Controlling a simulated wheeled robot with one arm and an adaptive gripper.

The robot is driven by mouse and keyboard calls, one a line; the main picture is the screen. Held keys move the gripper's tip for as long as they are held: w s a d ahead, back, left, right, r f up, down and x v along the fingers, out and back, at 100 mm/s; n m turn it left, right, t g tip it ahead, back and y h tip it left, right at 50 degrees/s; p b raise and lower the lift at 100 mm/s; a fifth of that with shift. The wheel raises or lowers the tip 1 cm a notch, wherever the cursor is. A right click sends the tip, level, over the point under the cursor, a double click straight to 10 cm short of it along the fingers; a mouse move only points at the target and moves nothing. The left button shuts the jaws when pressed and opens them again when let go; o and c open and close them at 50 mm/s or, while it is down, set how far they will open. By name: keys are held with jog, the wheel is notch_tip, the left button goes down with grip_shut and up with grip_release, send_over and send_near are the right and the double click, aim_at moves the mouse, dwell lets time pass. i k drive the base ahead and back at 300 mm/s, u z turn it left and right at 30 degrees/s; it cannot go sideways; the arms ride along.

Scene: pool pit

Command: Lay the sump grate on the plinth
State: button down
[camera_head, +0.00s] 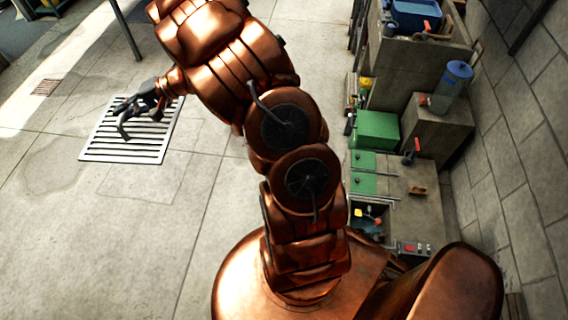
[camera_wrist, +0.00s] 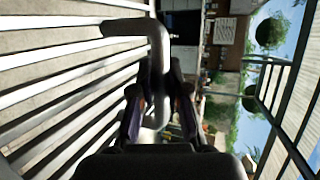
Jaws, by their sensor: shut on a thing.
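The sump grate (camera_head: 125,152) is a flat, pale square of parallel bars, left of my arm in the head view. In the wrist view its bars (camera_wrist: 65,70) fill the left side, and a bent grey handle (camera_wrist: 140,28) rises from them. My gripper (camera_head: 137,112) is over the grate's upper part, and in the wrist view (camera_wrist: 157,105) its fingers are shut on that handle. I cannot tell whether the grate touches the floor. I cannot tell for sure which concrete block is the plinth; one low block (camera_head: 425,138) stands at right.
A blue-lidded clear cylinder (camera_head: 452,85), a green box (camera_head: 376,131) and a blue crate (camera_head: 415,14) crowd the right side along a block wall (camera_head: 515,150). A thin post (camera_head: 125,30) stands beyond the grate. The floor (camera_head: 110,250) at lower left is clear.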

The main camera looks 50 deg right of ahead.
aim_at(431, 225)
jog(key=z, duration=0.55)
jog(key=k, duration=0.85)
jog(key=z, duration=1.4)
